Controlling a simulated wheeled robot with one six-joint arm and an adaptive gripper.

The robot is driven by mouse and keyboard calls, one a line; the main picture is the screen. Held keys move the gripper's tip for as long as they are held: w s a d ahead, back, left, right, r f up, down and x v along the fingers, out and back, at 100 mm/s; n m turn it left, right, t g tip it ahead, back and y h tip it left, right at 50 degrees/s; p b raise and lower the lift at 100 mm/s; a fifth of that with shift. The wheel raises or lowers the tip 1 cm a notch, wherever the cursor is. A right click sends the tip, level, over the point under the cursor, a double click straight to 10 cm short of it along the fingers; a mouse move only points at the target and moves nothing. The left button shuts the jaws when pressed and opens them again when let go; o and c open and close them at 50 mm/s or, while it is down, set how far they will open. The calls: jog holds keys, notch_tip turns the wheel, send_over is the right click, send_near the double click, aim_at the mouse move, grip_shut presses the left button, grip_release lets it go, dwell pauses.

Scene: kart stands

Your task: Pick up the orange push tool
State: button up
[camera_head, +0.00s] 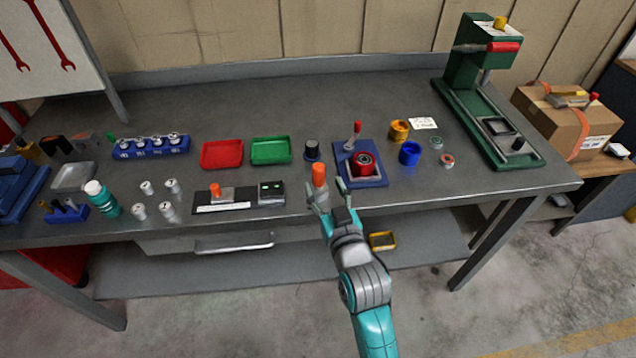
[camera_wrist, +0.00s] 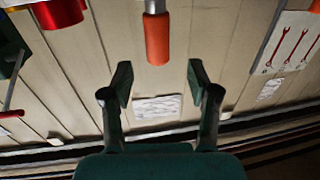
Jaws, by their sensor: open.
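My gripper (camera_head: 320,201) is open and empty at the bench's front edge, just in front of the tool. In the wrist view the two fingers (camera_wrist: 160,80) are spread, and the handle lies beyond their tips, roughly midway between them. No contact shows.
The blue fixture (camera_head: 362,181) with a red-ringed part and red handle is close right of the tool. A green press (camera_head: 490,120) stands far right.

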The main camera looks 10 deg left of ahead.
aim_at(320, 175)
jog(key=shift+x, duration=3.15)
jog(key=shift+d, duration=0.1)
jog(key=shift+c, duration=0.2)
grip_shut()
